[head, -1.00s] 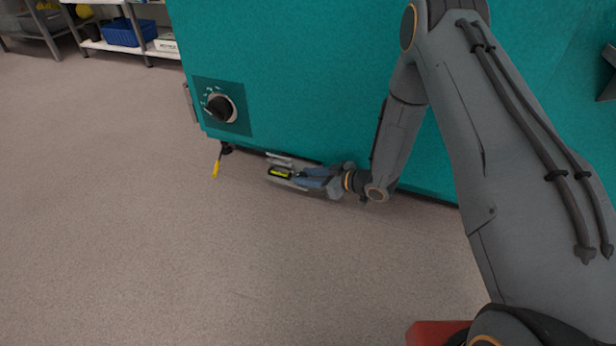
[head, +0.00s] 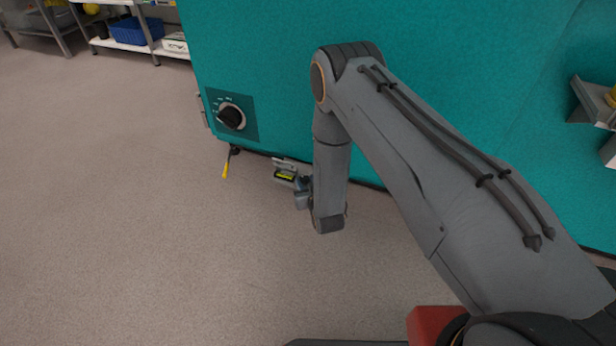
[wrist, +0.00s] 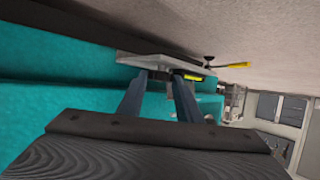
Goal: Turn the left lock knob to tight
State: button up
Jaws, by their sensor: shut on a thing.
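A black knob (head: 231,117) with a pale ring and white marks sits on a darker panel at the lower left of the teal cabinet (head: 270,60). The marks are too small to read, and I cannot tell whether this is the lock knob. My gripper (head: 296,182) is low by the cabinet's bottom edge, right of and below the knob, well apart from it. It is shut on a pale grey flat thing with a yellow-green patch (head: 285,164). In the wrist view the two fingers of my gripper (wrist: 160,76) reach to this grey thing (wrist: 150,64). Its lower part is partly hidden.
A black foot with a yellow lever (head: 227,165) stands at the cabinet's lower left corner. A grey bracket (head: 592,105) juts out at the right. Shelving with a blue basket (head: 137,31) stands at the back left. The floor (head: 120,220) in front is clear.

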aim_at(303, 178)
jog(key=m+h, duration=0.1)
jog(key=a+m+h+p, duration=0.1)
jog(key=h, duration=0.1)
jog(key=shift+a+r+m+t, duration=0.1)
jog(key=shift+r+m+t, duration=0.05)
jog(key=shift+m+t, duration=0.25)
jog(key=m+h, duration=0.2)
jog(key=h, duration=0.1)
jog(key=shift+w+a+m+h, duration=0.1)
jog(key=shift+a+m+h, duration=0.2)
jog(key=shift+m, duration=0.1)
jog(key=m+h+b, duration=0.1)
jog(key=m+g+h+b, duration=0.1)
jog(key=h, duration=0.1)
jog(key=m+h, duration=0.1)
jog(key=m, duration=0.1)
jog(key=shift+w+a+g+b, duration=0.25)
jog(key=shift+a+g+b, duration=0.05)
jog(key=shift+g+b, duration=0.1)
jog(key=shift+w+a+m+g+h+b, duration=0.15)
jog(key=shift+m+g+h+b, duration=0.65)
jog(key=shift+m+h+b, duration=0.5)
jog(key=o, duration=1)
jog(key=shift+o, duration=0.2)
jog(key=shift+a, duration=0.2)
